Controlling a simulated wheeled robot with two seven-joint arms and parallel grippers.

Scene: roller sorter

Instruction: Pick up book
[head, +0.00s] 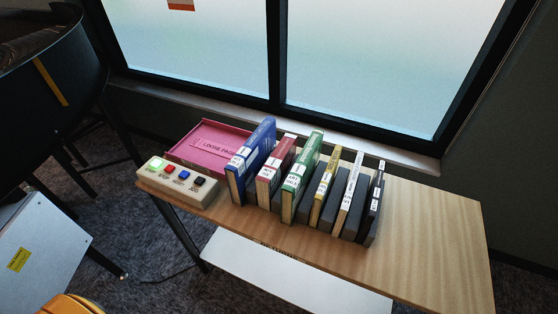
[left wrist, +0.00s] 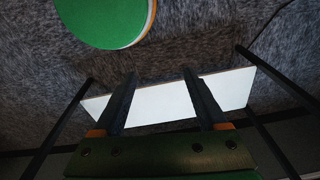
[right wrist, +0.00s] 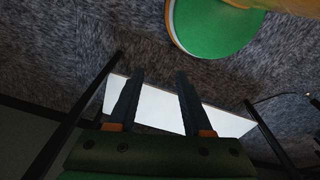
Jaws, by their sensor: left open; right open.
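Several books stand upright in a row on the wooden table in the head view. From left to right they are a thick blue book (head: 251,160), a red book (head: 275,172), a green book (head: 301,176), a yellow book (head: 325,187), a white book (head: 350,194) and a black book (head: 374,202). Dark dividers stand between them. My left gripper (left wrist: 160,90) shows in the left wrist view, open and empty. My right gripper (right wrist: 158,88) shows in the right wrist view, open and empty. Neither gripper is in the head view, and no book shows in the wrist views.
A pink tray (head: 183,156) labelled "LOOSE PAGES" lies left of the books. A button box (head: 168,188) with several colored buttons sits at the table's left end. The wooden table (head: 437,235) is bare on the right. A white lower shelf (head: 290,272) juts out below. A window stands behind.

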